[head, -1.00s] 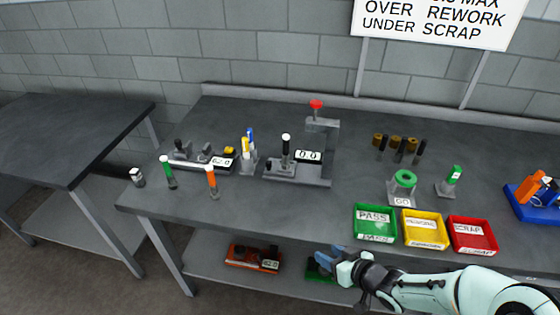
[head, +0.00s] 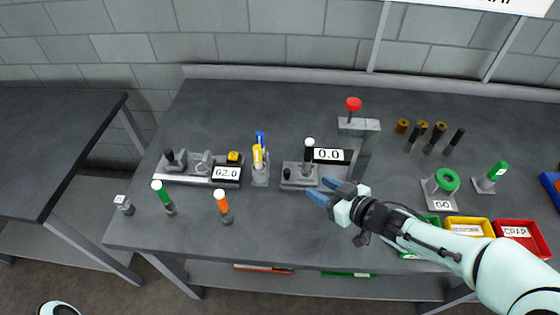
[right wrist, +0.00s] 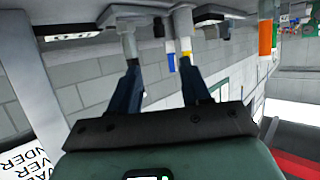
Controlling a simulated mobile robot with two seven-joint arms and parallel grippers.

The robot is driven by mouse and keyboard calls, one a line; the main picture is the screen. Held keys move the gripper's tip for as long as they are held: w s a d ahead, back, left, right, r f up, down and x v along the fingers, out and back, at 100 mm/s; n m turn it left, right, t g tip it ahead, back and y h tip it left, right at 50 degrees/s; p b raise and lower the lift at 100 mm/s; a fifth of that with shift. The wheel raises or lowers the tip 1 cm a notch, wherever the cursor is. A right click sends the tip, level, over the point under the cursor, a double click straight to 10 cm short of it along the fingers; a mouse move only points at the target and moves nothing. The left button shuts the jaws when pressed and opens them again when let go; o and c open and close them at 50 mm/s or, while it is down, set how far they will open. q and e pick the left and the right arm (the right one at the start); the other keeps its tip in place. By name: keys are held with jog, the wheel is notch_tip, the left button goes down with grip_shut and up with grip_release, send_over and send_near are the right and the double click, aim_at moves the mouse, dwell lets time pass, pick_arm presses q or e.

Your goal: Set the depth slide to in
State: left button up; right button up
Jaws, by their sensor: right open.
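The fixture with the 0.0 display (head: 328,155) stands mid-bench. Its grey base (head: 298,183) carries a short black knob (head: 287,174) and an upright post with a white top (head: 309,143). I cannot tell for sure which part is the depth slide or how it is set. My right gripper (head: 322,191) is open and empty, its blue fingers at the right front of that base. In the right wrist view the two fingers (right wrist: 160,65) are apart, near grey posts; contact is unclear. My left gripper is out of view.
Left of the fixture are a pen holder (head: 260,176) and another display device (head: 227,173). A red-knobbed press (head: 353,104) rises behind; a GO gauge (head: 441,188) and trays (head: 515,230) are right.

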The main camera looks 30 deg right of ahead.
aim_at(288, 172)
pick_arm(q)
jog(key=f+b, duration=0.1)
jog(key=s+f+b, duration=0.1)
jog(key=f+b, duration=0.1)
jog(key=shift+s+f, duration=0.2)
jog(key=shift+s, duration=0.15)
pick_arm(e)
jog(key=x, duration=1.2)
jog(key=shift+w+a+f, duration=0.15)
jog(key=shift+w+f, duration=0.05)
jog(key=shift+w, duration=0.15)
grip_shut()
